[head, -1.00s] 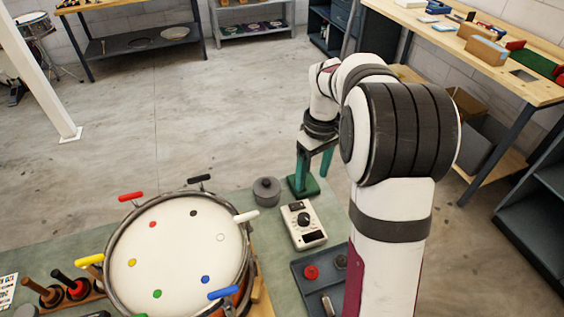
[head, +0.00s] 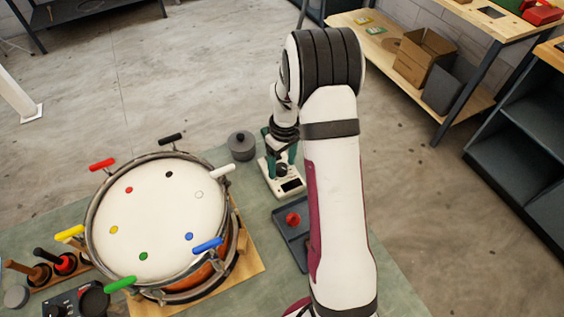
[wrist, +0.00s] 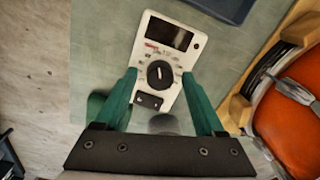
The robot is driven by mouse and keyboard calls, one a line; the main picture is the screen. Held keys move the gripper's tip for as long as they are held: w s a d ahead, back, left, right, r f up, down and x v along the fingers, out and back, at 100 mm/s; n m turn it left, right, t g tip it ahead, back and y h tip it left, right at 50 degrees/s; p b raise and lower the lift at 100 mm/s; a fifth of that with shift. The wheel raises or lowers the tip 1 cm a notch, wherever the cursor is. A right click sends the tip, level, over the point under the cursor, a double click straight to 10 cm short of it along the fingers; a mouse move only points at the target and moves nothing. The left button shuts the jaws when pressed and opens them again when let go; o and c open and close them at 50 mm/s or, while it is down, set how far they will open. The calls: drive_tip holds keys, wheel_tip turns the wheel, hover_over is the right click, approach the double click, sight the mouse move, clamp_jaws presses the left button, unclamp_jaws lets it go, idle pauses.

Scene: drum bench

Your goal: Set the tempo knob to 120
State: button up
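The tempo device (head: 293,187) is a small white box at the back right of the drum bench. The wrist view shows its dark display (wrist: 168,34) and round black tempo knob (wrist: 160,74). A light pointer mark shows on the knob, but the scale numbers and display are unreadable. My gripper (wrist: 159,77) is open, with its teal fingers on either side of the knob in the picture and nothing between them gripped. Whether the fingertips are level with the knob or above it cannot be told. In the head view the gripper partly hides the device.
The drum (head: 155,215) with coloured handles fills the bench's left. A grey lidded pot (head: 242,146) stands left of the device. A dark tray (head: 290,233) with a red knob (head: 292,219) lies in front.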

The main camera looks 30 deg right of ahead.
clamp_jaws()
drive_tip(key=shift+m, duration=0.3)
drive_tip(key=m, duration=0.4)
drive_tip(key=shift+m, duration=0.3)
drive_tip(key=m, duration=0.5)
drive_tip(key=shift+a+t, duration=0.1)
drive_tip(key=shift+t, duration=0.2)
drive_tip(key=shift+m, duration=0.3)
drive_tip(key=shift+o, duration=0.5)
unclamp_jaws()
